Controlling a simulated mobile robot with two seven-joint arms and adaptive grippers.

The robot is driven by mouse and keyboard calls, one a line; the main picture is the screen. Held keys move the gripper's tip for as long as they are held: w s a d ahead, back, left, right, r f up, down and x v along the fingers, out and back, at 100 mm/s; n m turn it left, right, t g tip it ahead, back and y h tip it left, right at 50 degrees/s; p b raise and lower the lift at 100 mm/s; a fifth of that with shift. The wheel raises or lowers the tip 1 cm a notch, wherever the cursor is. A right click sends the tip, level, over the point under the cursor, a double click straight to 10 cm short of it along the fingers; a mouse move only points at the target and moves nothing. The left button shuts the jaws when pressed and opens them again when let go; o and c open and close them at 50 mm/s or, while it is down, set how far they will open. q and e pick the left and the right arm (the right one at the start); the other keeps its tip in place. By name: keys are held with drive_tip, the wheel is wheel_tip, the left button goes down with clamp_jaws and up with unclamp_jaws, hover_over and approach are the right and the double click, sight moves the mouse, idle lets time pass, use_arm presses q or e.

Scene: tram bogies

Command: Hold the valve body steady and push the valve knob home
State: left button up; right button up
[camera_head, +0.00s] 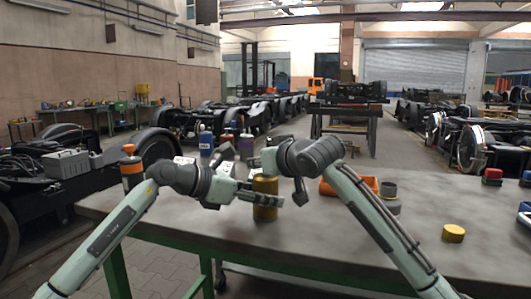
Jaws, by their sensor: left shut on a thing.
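A brass-coloured cylinder, which looks like the valve body (265,212), stands upright on the grey workbench near its front edge. My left gripper (262,193) comes in from the left and is shut on it, its fingers across the cylinder's side. My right gripper (270,163) is above and just behind the cylinder's top, with its wrist bent over from the right. Its fingers are too small and overlapped to read. I cannot make out the valve knob on the cylinder; the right hand is close to that top.
A short yellow cylinder (453,234) lies at the right of the bench (340,240). An orange tray (345,187), grey round parts (388,190) and a red-topped part (492,175) stand further back. Bottles, including an orange-capped one (131,172), stand at the left.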

drive_tip(key=o, duration=0.5)
drive_tip(key=shift+s+r, duration=0.1)
drive_tip(key=v, duration=1.1)
drive_tip(key=shift+s+d, duration=0.2)
drive_tip(key=shift+s, duration=0.1)
drive_tip(key=shift+r, duration=0.1)
use_arm(q)
drive_tip(key=o, duration=1.3)
drive_tip(key=shift+o, duration=0.2)
drive_tip(key=shift+a, duration=0.1)
